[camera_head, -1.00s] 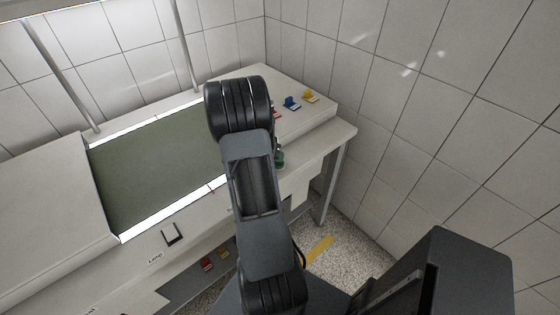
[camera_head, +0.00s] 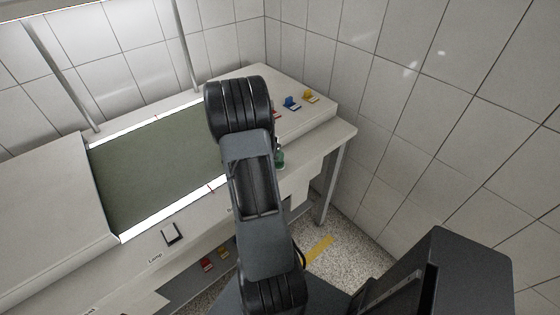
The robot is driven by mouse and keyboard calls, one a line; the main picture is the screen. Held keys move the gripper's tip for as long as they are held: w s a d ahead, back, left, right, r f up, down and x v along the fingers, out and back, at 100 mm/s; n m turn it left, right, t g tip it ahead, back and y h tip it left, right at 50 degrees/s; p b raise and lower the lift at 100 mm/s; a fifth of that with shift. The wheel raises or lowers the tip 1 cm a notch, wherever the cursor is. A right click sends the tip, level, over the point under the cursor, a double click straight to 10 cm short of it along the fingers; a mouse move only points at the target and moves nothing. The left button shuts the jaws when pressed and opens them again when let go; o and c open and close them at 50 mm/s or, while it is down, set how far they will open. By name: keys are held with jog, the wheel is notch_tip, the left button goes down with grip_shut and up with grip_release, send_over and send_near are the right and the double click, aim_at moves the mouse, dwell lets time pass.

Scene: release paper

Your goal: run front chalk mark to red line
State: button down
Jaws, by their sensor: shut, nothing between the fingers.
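A dark green sheet (camera_head: 160,165) lies in the recess of the white bench, between two bright white strips. A short thin red line (camera_head: 211,188) crosses the front strip, left of my arm. A small reddish mark (camera_head: 157,116) shows on the back strip. I cannot make out a chalk mark on the green sheet or at its front edge. My arm covers the right end of the sheet. My gripper is not in view; only the arm's links and a joint show.
A switch (camera_head: 171,233) labelled "Lamp" is on the bench front. A green object (camera_head: 279,158) is right of my arm. Tiled walls close the back and right.

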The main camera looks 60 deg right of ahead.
jog(key=shift+r, duration=0.1)
jog(key=shift+r+p, duration=0.85)
jog(key=shift+p, duration=0.15)
jog(key=shift+r, duration=0.1)
notch_tip(320, 180, up, 5)
jog(key=p, duration=0.5)
jog(key=shift+w, duration=0.1)
dwell(0.4)
